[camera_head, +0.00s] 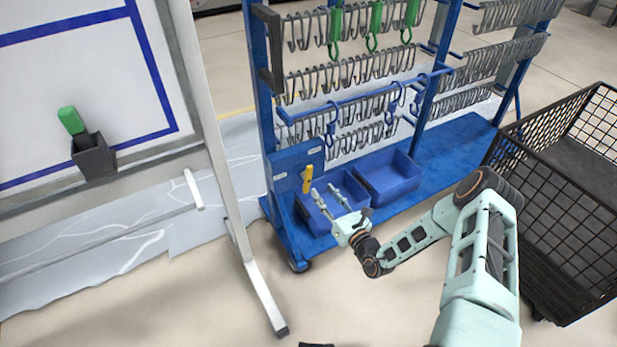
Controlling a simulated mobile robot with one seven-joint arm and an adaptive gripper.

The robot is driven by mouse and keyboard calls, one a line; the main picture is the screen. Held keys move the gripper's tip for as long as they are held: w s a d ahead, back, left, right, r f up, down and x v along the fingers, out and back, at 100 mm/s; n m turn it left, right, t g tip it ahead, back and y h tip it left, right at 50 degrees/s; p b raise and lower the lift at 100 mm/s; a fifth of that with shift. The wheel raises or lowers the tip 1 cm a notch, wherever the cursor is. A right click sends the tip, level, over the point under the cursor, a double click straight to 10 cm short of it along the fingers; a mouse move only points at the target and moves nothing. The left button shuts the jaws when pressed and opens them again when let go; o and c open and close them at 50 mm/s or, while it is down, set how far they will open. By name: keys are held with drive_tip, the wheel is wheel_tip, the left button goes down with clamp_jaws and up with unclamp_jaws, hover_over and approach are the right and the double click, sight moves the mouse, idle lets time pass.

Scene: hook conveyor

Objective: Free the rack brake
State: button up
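The blue rack (270,110) stands in the middle of the head view, with rows of grey hooks. A small yellow lever (307,179), which looks like the brake handle, sits upright on a blue plate (285,182) at the rack's near left end. My gripper (322,189) is just below and to the right of the lever, in front of the blue bins. Its two fingers are spread apart with nothing visible between them, and a gap to the lever seems to show. A caster (298,266) shows under the rack's near corner.
Two blue bins (388,176) sit on the rack's base. Green hooks (374,22) hang on the top row. A black wire cart (560,200) stands at right. A whiteboard (75,80) with a grey holder (93,156) and its stand leg (255,285) are at left.

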sight(310, 176)
drive_tip(key=b+x, duration=0.3)
drive_tip(key=x, duration=0.7)
drive_tip(key=shift+a, duration=0.2)
drive_tip(key=shift+c, duration=0.3)
clamp_jaws()
